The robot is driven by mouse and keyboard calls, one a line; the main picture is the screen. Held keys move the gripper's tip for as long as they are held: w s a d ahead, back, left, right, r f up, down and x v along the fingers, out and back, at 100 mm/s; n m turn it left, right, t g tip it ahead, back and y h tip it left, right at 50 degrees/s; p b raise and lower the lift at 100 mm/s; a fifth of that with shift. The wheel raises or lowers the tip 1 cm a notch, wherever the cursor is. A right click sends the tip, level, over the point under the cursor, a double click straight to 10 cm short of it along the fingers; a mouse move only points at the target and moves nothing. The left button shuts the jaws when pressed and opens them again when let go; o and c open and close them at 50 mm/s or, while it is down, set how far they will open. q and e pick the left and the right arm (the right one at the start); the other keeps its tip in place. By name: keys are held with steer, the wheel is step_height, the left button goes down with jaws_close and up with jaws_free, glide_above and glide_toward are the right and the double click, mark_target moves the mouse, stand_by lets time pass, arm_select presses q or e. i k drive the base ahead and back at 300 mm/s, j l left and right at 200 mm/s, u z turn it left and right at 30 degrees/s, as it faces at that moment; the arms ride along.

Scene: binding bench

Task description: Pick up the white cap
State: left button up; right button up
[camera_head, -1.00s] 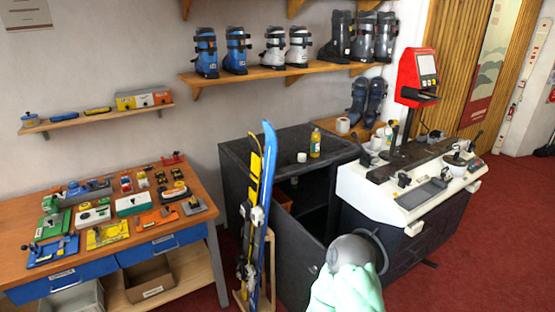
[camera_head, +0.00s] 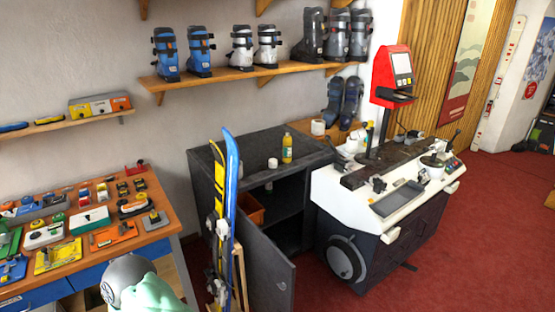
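A small white cylinder (camera_head: 272,163), which looks like the white cap, stands on the top of the dark cabinet (camera_head: 215,155). It is just left of a bottle with yellow contents (camera_head: 287,148) and apart from it. Another white round item (camera_head: 317,127) stands farther back on a wooden shelf; which of them is the cap is hard to tell at this size. Neither of my grippers is in view.
Blue-and-yellow skis (camera_head: 229,215) stand before the cabinet, whose door (camera_head: 268,275) hangs open. A white-topped machine (camera_head: 350,205) stands to its right. A tool-covered bench (camera_head: 165,205) is at left.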

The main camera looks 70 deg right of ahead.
mark_target(273, 162)
steer(key=k+l, duration=0.1)
steer(key=l, duration=0.3)
steer(key=k+l, duration=0.15)
steer(key=l, duration=0.2)
steer(key=k+l, duration=0.1)
steer(key=l, duration=0.3)
steer(key=k+l, duration=0.1)
steer(key=l, duration=0.3)
steer(key=k+l, duration=0.15)
steer(key=l, duration=0.2)
steer(key=k+l, duration=0.1)
steer(key=l, duration=0.3)
steer(key=k+l, duration=0.1)
steer(key=l, duration=0.25)
